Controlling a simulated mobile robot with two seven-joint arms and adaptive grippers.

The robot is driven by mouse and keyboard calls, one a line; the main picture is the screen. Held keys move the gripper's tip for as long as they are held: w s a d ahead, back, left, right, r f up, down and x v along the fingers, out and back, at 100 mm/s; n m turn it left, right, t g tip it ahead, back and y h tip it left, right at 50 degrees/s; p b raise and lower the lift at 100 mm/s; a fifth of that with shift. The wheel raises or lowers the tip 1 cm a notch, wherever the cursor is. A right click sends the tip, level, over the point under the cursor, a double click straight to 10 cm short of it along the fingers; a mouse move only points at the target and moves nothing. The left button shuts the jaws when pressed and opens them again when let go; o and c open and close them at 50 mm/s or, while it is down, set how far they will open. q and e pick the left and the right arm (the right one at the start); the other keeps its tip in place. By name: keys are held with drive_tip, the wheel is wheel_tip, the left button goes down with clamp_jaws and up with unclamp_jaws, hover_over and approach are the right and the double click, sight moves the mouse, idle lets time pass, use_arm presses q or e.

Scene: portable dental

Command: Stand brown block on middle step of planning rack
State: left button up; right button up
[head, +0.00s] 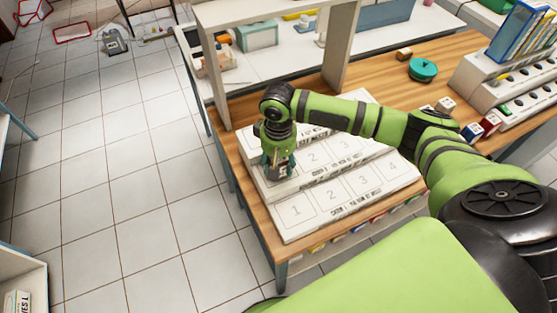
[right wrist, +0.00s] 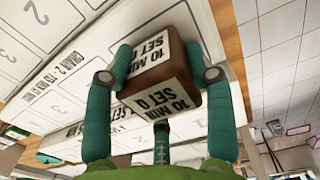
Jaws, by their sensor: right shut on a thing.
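The planning rack (head: 345,205) is white and stepped, with numbered spaces, on the wooden bench. My right gripper (head: 279,163) points down over the left end of the rack, around its middle step. In the right wrist view the right gripper (right wrist: 159,58) is shut on the brown block (right wrist: 134,98), one finger on each side. The block has white labels reading "10 MIN SET" and shows small and dark below the gripper in the head view. The step surface lies close to the block; I cannot tell whether they touch. My left gripper is out of view.
Several small cubes (head: 489,124) lie at the right, by a white rack of holders (head: 510,95). A white shelf upright (head: 341,45) rises behind the planning rack.

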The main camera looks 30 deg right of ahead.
drive_tip(key=o, duration=1.2)
wheel_tip(320, 180, up, 12)
drive_tip(key=shift+r+b, duration=0.15)
drive_tip(key=shift+b, duration=0.95)
